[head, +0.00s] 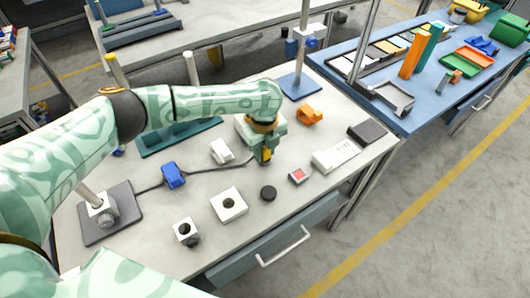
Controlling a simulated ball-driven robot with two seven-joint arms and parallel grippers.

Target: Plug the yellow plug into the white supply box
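My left gripper (263,152) points down over the middle of the grey bench. The yellow plug (266,156) shows between its fingertips, which appear closed on it. A dark cable runs left from near the plug across the bench. Several white boxes stand around, and I cannot tell for sure which is the supply box. One white box with a dark round opening (229,204) lies in front and to the left of the gripper, apart from it. A long white box (335,155) lies to the right. Another is partly hidden behind the gripper. My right gripper is not in view.
A blue block (173,176) sits on the cable. A black disc (268,193), a small box with a red top (298,176), an orange part (309,115) and a white box with a dark knob (186,231) stand nearby. A dark base plate (125,225) holds a post at left.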

